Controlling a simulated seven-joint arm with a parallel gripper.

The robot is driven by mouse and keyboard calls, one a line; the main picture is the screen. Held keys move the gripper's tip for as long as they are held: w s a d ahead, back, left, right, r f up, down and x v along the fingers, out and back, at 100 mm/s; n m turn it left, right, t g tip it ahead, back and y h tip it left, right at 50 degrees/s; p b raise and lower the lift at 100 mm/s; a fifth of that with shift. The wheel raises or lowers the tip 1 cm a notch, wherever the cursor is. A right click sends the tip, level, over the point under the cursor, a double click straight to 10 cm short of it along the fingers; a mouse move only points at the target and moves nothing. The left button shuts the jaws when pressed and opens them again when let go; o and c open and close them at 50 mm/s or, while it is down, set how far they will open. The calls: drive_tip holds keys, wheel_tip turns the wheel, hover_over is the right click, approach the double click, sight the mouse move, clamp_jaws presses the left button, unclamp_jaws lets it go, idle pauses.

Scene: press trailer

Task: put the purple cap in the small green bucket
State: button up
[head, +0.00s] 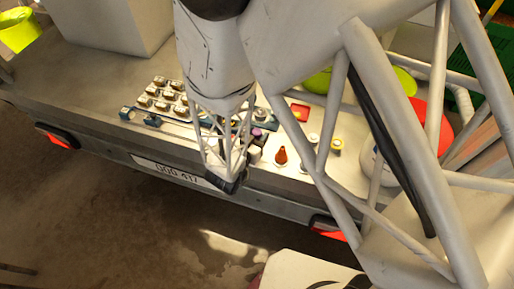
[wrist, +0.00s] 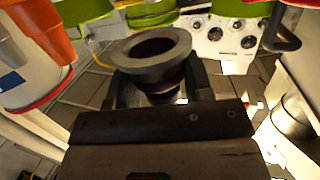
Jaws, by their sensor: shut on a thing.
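In the wrist view my gripper (wrist: 158,92) is shut on a dark, hollow round piece with a flared rim, the purple cap (wrist: 150,50); it looks grey to dull purple there. In the head view a small purple patch (head: 257,132) shows beside the lattice of my wrist, above the trailer bed; my fingertips are hard to make out there. A lime-green bucket (head: 18,30) stands at the upper left. More lime-green containers (head: 405,80) show behind my arm, partly hidden. Green rims (wrist: 150,14) also cross the top of the wrist view. I cannot tell which is the small bucket.
The trailer bed (head: 95,70) holds a rack of several small pieces (head: 165,92), an orange-red cone-shaped piece (head: 280,155) and a yellow-topped piece (head: 337,145). A large pale box (head: 105,25) stands at the back left. A red-rimmed white container (head: 440,120) is at the right.

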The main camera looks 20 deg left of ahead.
drive_tip(key=shift+f, duration=1.75)
drive_tip(key=shift+f, duration=1.9)
drive_tip(key=o, duration=1.2)
drive_tip(key=shift+c, duration=0.2)
drive_tip(key=shift+f, duration=0.1)
drive_tip(key=d+f+v, duration=0.1)
drive_tip(key=v, duration=0.6)
drive_tip(key=shift+s+a+r, duration=0.3)
drive_tip(key=shift+s+r, duration=0.15)
